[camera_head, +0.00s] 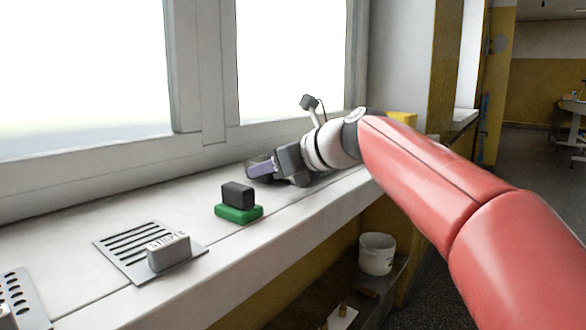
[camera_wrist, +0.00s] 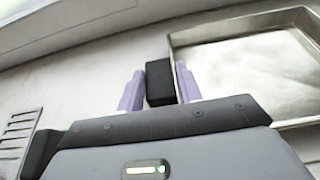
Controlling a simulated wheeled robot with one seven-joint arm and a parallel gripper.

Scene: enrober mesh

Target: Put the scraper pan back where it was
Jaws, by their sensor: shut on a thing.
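The scraper pan, a shallow metal tray with a raised rim (camera_wrist: 172,50), lies at the upper right in the wrist view. Its pale inside shows no loose objects. A black block (camera_wrist: 160,84), which looks like the pan's handle, sits at its left edge. My gripper (camera_wrist: 159,88) has its purple fingers on either side of this block and is shut on it. In the head view my gripper (camera_head: 262,168) is low over the white sill near the window. The pan is hidden there behind my gripper and arm.
On the white sill (camera_head: 90,275), a dark block (camera_head: 238,194) sits on a green base (camera_head: 238,213) close to my gripper. Nearer are a slotted plate (camera_head: 125,250) with a grey block (camera_head: 169,252) and a perforated plate (camera_head: 27,300). A white bucket (camera_head: 376,254) stands below.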

